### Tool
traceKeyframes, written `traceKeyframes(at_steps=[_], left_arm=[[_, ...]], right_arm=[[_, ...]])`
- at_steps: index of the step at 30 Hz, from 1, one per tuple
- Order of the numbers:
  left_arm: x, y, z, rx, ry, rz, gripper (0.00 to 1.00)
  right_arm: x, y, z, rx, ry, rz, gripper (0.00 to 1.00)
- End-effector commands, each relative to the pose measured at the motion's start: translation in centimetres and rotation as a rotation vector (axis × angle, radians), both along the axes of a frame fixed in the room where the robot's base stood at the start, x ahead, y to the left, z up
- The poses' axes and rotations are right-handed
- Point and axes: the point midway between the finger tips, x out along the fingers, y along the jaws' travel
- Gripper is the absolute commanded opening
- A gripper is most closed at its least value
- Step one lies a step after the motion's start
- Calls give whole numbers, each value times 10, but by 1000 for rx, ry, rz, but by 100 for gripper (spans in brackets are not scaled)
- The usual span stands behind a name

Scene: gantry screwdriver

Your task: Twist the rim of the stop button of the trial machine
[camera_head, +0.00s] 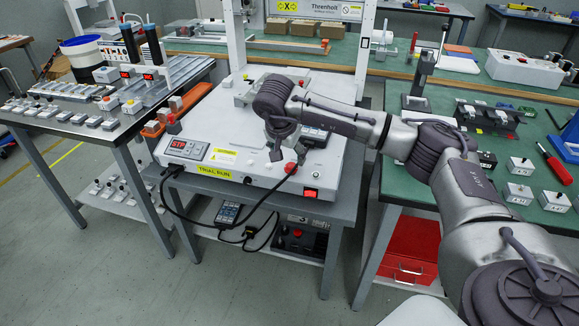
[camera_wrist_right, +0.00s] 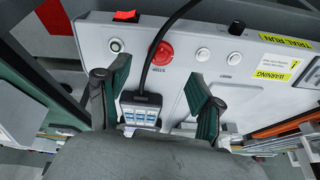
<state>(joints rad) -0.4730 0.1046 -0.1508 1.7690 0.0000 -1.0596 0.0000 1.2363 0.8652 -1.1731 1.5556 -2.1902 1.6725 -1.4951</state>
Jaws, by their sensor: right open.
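The trial machine (camera_head: 262,92) is a light grey box with a yellow "TRIAL RUN" label on its front edge. Its red stop button (camera_head: 290,168) sits near the front right. In the right wrist view the red button (camera_wrist_right: 161,54) shows ahead of and between the fingers, with a black cable crossing close over it. My right gripper (camera_head: 284,152) hangs over the machine just behind the button. In the right wrist view its two dark green fingers (camera_wrist_right: 160,75) are spread wide, with nothing between the tips. They look apart from the button. My left gripper is out of view.
A black pendant (camera_wrist_right: 141,110) with a small screen lies behind the button, its cable running forward. A red rocker switch (camera_head: 310,193) and small round white buttons (camera_wrist_right: 203,54) flank the stop button. Left stands a metal bench (camera_head: 112,135), right a green-topped bench (camera_head: 480,205).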

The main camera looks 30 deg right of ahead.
Motion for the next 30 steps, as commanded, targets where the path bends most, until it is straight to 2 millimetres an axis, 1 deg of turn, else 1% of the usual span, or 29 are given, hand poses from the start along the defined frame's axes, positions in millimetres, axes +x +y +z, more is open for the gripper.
traceKeyframes(at_steps=[1, 3, 6, 9, 14, 22, 29, 30], left_arm=[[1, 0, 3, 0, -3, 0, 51], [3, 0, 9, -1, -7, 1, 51], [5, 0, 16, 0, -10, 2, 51], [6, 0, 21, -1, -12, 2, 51], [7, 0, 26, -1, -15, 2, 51], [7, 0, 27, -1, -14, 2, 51], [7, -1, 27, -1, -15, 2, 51], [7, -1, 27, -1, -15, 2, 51]], right_arm=[[2, -3, -12, 0, 3, -2, 66], [6, -7, -25, 1, 2, -2, 66], [10, -12, -39, 1, 1, -1, 66], [13, -15, -49, 1, 1, -1, 66], [15, -18, -56, 1, 0, -1, 66], [15, -18, -56, 1, 0, 0, 66], [15, -18, -56, 2, -1, 0, 28], [15, -18, -56, 2, -1, 0, 21]])
